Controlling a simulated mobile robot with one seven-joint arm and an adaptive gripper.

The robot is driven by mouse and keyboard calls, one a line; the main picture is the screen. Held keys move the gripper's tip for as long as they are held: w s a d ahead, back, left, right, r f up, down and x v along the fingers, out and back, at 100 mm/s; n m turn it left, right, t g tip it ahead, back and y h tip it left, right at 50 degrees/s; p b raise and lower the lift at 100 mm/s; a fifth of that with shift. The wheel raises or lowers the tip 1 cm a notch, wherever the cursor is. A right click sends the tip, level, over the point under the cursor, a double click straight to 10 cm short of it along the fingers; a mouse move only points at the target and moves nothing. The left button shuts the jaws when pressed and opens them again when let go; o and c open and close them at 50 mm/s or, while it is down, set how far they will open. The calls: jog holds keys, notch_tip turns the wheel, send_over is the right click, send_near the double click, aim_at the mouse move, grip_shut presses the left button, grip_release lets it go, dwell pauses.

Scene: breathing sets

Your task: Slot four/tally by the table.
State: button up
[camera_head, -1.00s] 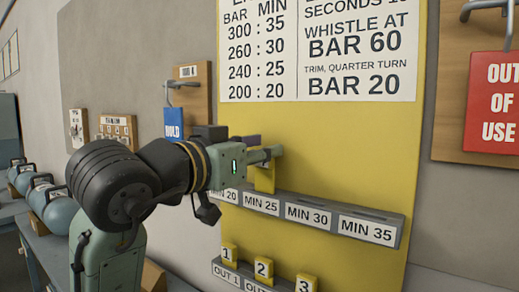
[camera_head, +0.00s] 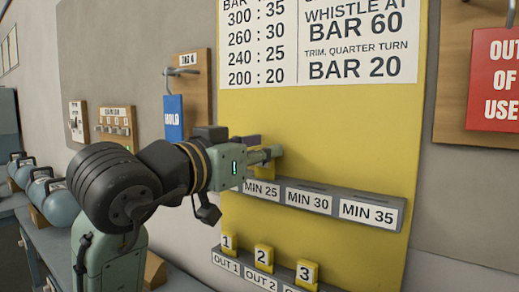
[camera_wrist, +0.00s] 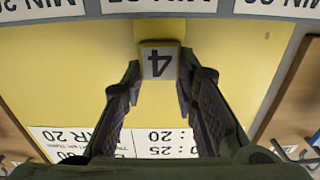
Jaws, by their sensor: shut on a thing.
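My gripper (camera_head: 266,156) is shut on the yellow four tally (camera_head: 270,171); in the wrist view the tally's grey face with an upside-down 4 (camera_wrist: 160,63) shows between both fingertips. The table (camera_head: 318,50) is printed at the top of the yellow board and pairs 300:35, 260:30, 240:25, 200:20. The grey slot rail (camera_head: 400,211) carries MIN 25 (camera_head: 262,190), MIN 30 (camera_head: 309,200) and MIN 35 labels; my gripper hides the MIN 20 end. The tally is at the rail's top edge, lined up with MIN 25. I cannot tell whether its lower end is inside the slot.
A lower rail holds yellow tallies 1 (camera_head: 228,241), 2 (camera_head: 263,257) and 3 (camera_head: 307,273) above OUT labels. A blue HOLD tag (camera_head: 174,118) hangs at left, a red OUT OF USE sign (camera_head: 495,85) at right. Blue cylinders (camera_head: 48,195) lie far left.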

jog(key=shift+f, duration=0.2)
jog(key=o, duration=1)
jog(key=shift+c, duration=0.2)
jog(key=shift+r, duration=0.1)
jog(key=v, duration=1.2)
